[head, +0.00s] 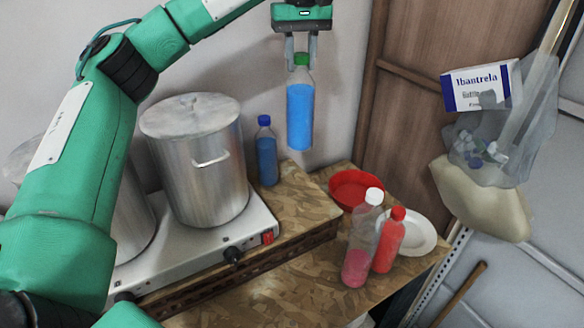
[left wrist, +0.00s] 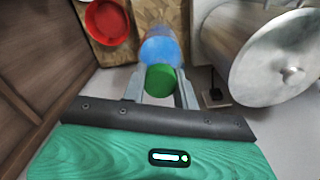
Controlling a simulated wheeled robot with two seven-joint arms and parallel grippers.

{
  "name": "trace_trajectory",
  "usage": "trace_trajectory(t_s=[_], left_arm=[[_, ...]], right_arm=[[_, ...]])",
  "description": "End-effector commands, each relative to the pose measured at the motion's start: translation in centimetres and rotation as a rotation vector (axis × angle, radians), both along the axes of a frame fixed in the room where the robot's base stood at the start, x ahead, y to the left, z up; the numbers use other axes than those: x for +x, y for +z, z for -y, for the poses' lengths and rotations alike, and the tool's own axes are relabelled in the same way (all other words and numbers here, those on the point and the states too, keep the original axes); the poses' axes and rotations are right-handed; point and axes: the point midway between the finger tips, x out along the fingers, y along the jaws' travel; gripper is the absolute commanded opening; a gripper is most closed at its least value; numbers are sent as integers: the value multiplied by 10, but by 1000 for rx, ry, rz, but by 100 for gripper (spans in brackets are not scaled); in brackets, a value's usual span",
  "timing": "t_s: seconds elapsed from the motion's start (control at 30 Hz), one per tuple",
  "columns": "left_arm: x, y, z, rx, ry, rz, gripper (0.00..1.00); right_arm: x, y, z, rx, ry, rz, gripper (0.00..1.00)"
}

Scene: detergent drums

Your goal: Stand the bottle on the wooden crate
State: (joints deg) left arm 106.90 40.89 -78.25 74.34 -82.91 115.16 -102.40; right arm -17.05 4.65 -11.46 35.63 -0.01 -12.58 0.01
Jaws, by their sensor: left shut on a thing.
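My left gripper (head: 301,62) is shut on the green cap of a clear bottle with blue liquid (head: 299,115). The bottle hangs upright in the air, close to the wall. In the left wrist view my gripper (left wrist: 160,90) has its fingers on either side of the green cap, and the blue bottle (left wrist: 158,48) extends beyond it. The wooden crate (head: 297,196), with a mottled wood top, is below the bottle; its right end is bare. My right gripper is in neither view.
A blue-capped bottle (head: 266,152) stands on the crate beside a large steel pot (head: 200,165) on a hotplate (head: 205,250). Lower right are a red bowl (head: 352,188), a pink-liquid bottle (head: 358,255), a red bottle (head: 389,240) and a white plate (head: 422,235).

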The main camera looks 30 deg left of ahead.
Motion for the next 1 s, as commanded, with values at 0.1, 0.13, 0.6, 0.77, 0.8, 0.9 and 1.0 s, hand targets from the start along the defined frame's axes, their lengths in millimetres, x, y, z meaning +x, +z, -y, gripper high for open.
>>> trace_trajectory(t_s=[0.1,0.13,0.6,0.77,0.8,0.9,1.0], left_arm=[[0,-17,0,-2,-1,-4,0],[-1,-22,0,-2,-1,-4,0],[-1,-129,-1,-1,-1,-2,0],[-1,-148,0,-1,0,1,0],[0,-150,0,-1,0,0,0],[-1,-159,0,-1,0,-2,0],[-1,-174,0,-1,0,-2,0]], right_arm=[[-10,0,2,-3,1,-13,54],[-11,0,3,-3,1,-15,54],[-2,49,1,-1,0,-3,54],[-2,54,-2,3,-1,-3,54],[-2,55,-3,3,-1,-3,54],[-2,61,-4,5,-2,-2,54],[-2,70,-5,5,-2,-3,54]])
